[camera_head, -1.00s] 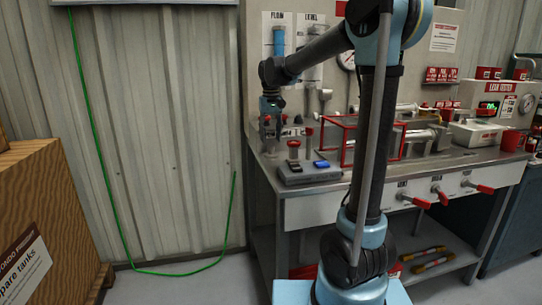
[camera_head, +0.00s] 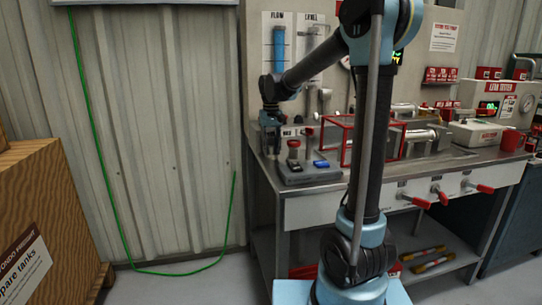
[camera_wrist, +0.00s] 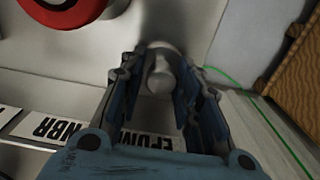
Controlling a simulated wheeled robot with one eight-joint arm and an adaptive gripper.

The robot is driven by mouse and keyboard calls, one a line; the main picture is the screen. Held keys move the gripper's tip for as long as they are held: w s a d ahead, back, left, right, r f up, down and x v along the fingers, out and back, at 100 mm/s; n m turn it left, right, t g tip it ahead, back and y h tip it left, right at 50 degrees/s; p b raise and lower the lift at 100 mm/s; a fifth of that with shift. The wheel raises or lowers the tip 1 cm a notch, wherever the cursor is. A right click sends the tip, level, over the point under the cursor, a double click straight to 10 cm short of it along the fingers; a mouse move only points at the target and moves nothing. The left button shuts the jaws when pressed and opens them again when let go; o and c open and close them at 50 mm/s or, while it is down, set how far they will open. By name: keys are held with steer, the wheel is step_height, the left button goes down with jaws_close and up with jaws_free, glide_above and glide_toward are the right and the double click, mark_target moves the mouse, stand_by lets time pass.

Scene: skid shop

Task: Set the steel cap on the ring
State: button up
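In the wrist view, a rounded, pale steel piece (camera_wrist: 161,72), which looks like the steel cap, stands between the fingers of my gripper (camera_wrist: 160,88). The fingers are spread, with a narrow gap seen on each side of it; contact is not clear. In the head view my gripper (camera_head: 271,140) is low over the bench's left end, and the cap cannot be made out there. A thick red round part (camera_wrist: 66,8) with a pale middle is cut off at the wrist view's upper left. I cannot tell whether it is the ring.
Labels reading NBR (camera_wrist: 50,127) and EPDM (camera_wrist: 148,140) lie by the fingers. The wall side at left is open.

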steer(key=c, duration=0.3)
steer(key=shift+c, duration=0.2)
steer(key=shift+r, duration=0.1)
steer(key=shift+r, duration=3.65)
steer(key=shift+s, duration=0.1)
